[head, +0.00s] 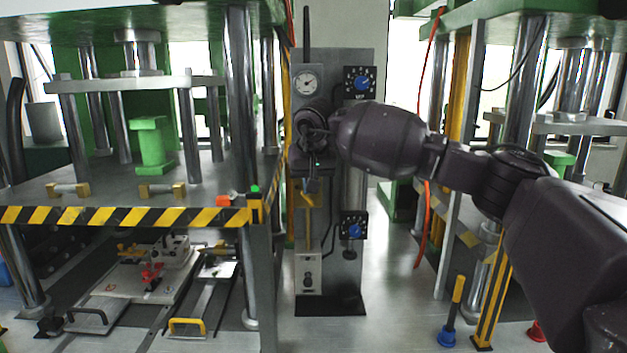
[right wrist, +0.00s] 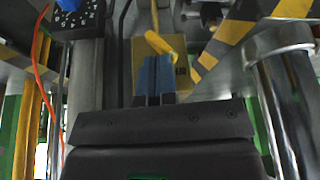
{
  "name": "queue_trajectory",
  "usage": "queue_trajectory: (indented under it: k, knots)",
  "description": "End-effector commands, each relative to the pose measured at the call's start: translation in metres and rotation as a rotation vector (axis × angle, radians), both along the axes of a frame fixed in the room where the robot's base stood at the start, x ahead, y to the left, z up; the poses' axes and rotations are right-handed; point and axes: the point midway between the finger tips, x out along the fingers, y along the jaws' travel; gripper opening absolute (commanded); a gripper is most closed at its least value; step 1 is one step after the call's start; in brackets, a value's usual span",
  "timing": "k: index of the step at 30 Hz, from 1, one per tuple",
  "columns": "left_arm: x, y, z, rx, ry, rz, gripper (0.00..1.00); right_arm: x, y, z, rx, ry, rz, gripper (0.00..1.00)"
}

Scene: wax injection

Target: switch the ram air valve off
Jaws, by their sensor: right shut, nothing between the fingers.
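A grey control column (head: 347,265) stands in the middle of the head view. A yellow lever handle (head: 307,200) shows on it just below my right gripper (head: 311,187), partly hidden by the gripper. I take this to be the ram air valve; no readable label confirms it. In the right wrist view the yellow lever (right wrist: 160,44) is tilted in front of a yellowish plate with dark marks. My right gripper's fingers (right wrist: 154,82) are shut and empty, close below the lever; I cannot tell whether they touch it. My left gripper is not in view.
A pressure gauge (head: 307,82), an upper blue knob (head: 362,82) and a lower blue knob (head: 354,230) are on the column. A striped press table (head: 130,216) stands close on the left. Another green press (head: 500,22) is on the right. An orange hose (head: 427,215) hangs between.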

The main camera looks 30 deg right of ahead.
Motion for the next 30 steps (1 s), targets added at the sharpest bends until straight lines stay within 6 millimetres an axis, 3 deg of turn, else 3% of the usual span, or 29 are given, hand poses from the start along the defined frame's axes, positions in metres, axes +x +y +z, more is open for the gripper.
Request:
queue_trajectory:
  k: [3, 20, 30]
  knots:
    - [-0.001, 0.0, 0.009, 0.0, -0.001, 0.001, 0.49, 0.003, 0.007, 0.005, -0.104, 0.046, 0.005, 0.0]
    - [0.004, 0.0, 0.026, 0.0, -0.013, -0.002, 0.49, 0.009, 0.02, -0.005, -0.093, 0.046, 0.002, 0.0]
    - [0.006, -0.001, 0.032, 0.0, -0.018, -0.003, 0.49, 0.009, 0.019, 0.002, -0.093, 0.045, 0.002, 0.0]
